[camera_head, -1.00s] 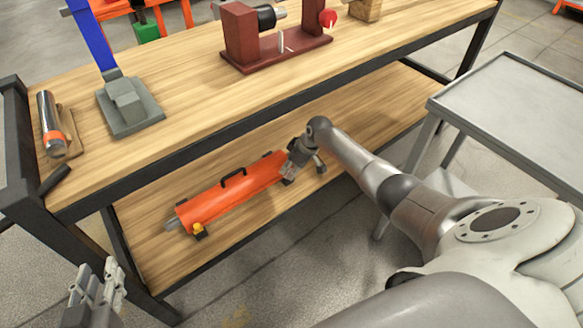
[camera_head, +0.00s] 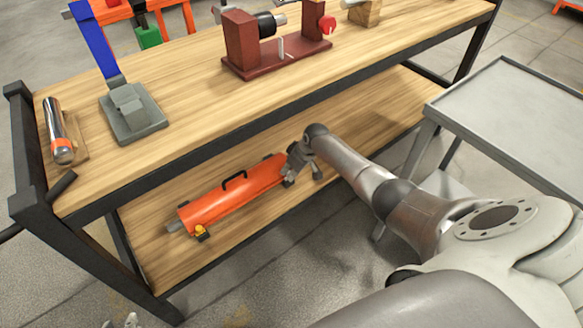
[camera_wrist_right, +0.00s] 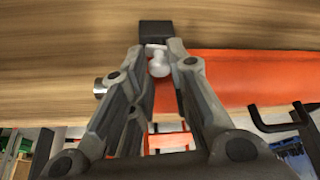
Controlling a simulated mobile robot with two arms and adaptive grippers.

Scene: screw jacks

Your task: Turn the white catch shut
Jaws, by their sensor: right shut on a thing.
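A long orange cylinder (camera_head: 232,195) lies on the lower wooden shelf, with a black handle on top and a small yellow part near its left end. My right gripper (camera_head: 292,172) is at its right end. In the right wrist view the fingertips (camera_wrist_right: 158,60) are closed around the small white catch (camera_wrist_right: 158,66), beside a dark block (camera_wrist_right: 155,32) and the orange body (camera_wrist_right: 255,72). The catch is hidden by the gripper in the head view. Only the tips of my left gripper (camera_head: 131,320) show at the bottom edge; their opening is unclear.
The upper bench top (camera_head: 200,95) overhangs the shelf. It carries a grey stand with a blue lever (camera_head: 133,112), a dark red fixture (camera_head: 275,62) and a metal cylinder (camera_head: 59,135). A grey cart (camera_head: 510,115) stands to the right. The shelf's right part is clear.

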